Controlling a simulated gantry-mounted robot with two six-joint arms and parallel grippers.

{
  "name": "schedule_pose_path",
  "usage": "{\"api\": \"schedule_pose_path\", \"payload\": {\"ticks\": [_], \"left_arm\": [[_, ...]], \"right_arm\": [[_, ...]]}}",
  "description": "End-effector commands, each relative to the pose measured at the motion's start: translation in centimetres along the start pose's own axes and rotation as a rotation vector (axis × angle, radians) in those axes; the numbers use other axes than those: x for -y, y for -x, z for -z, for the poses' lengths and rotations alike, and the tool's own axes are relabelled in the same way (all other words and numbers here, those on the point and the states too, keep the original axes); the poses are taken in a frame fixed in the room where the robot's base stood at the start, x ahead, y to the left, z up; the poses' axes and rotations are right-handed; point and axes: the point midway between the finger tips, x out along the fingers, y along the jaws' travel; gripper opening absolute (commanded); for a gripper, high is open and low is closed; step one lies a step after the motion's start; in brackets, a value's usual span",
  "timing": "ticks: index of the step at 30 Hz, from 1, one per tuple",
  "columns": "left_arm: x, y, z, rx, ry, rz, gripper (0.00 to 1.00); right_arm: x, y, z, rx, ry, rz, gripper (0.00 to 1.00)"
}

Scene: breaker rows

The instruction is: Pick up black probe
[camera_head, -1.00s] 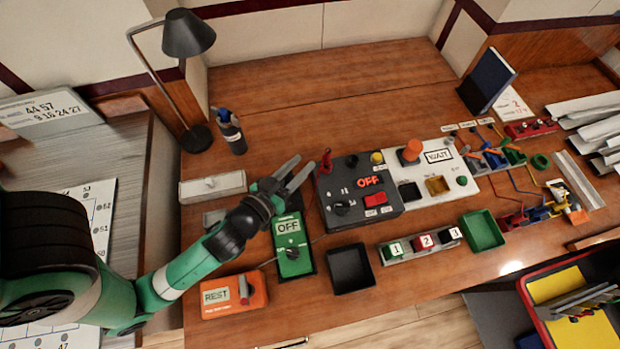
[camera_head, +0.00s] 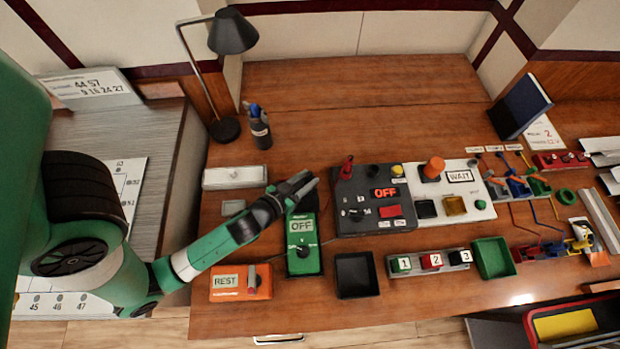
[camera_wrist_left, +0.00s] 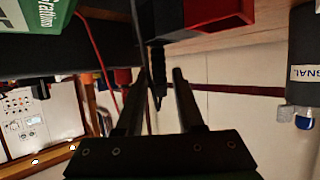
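My left gripper (camera_head: 312,178) is over the top end of the green OFF meter (camera_head: 303,265), left of the dark control panel. In the left wrist view its two fingers (camera_wrist_left: 160,72) stand apart. A thin black piece, which looks like the black probe (camera_wrist_left: 157,60), lies in line with the gap between them; I cannot tell whether it touches either finger. The probe is not clear in the head view, where the gripper covers that spot. My right gripper is not in view.
The dark panel (camera_head: 360,219) with a red lever (camera_head: 346,167) stands close right of the gripper. A black tray (camera_head: 357,275), an orange REST box (camera_head: 240,283) and a grey-white box (camera_head: 236,178) are nearby. The back of the desk is clear.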

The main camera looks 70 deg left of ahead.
Motion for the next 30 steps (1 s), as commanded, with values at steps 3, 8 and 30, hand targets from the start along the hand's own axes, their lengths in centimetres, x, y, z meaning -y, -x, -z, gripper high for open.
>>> {"api": "schedule_pose_path", "payload": {"ticks": [3, 8, 30], "left_arm": [[0.0, -1.7, 0.2, -0.001, 0.001, 0.002, 0.37], [0.0, -4.3, 0.0, -0.001, 0.001, 0.001, 0.37], [0.0, -4.9, -0.1, -0.001, 0.000, 0.000, 0.00]], "right_arm": [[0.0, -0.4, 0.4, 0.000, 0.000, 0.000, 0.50], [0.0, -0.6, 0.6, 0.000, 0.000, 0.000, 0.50], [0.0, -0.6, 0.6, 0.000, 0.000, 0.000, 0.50]]}}
